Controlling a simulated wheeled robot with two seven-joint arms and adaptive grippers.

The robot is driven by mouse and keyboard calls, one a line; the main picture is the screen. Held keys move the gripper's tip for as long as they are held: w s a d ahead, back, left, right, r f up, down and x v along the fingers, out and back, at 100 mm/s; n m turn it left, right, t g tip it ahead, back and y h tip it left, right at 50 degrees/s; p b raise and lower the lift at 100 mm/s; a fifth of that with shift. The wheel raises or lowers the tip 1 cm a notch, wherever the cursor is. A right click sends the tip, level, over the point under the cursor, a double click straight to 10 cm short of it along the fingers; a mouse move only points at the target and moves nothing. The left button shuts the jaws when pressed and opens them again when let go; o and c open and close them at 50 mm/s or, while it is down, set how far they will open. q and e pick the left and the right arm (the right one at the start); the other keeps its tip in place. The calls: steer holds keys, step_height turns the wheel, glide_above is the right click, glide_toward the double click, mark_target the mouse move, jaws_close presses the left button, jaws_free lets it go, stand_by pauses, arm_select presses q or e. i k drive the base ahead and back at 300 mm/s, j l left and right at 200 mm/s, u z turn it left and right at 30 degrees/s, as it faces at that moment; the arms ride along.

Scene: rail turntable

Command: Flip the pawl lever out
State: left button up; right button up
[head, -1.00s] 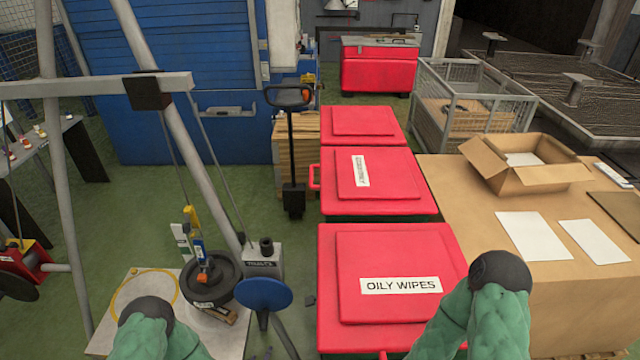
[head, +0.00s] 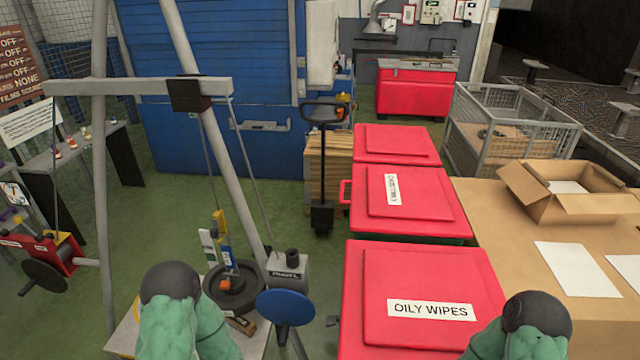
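I cannot clearly make out a pawl lever. A grey box (head: 288,271) with a black knob and a small label, too small to read surely, stands by the frame's leg. Beside it a dark round weight (head: 232,290) hangs or rests under a yellow and blue hook piece (head: 222,240). A red winch (head: 62,252) with a dark wheel is on the frame's left leg. My green-sleeved arms rise from the bottom edge, the left in front of the base plate, the right over the red bin's front corner. Neither gripper shows.
A blue disc (head: 285,307) on a stand is right of the weight. Red bins, the nearest labelled OILY WIPES (head: 375,330), stand along the middle. A brown table (head: 500,215) with an open carton (head: 570,205) is at right.

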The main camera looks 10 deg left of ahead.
mark_target(39, 237)
steer(key=u, duration=2)
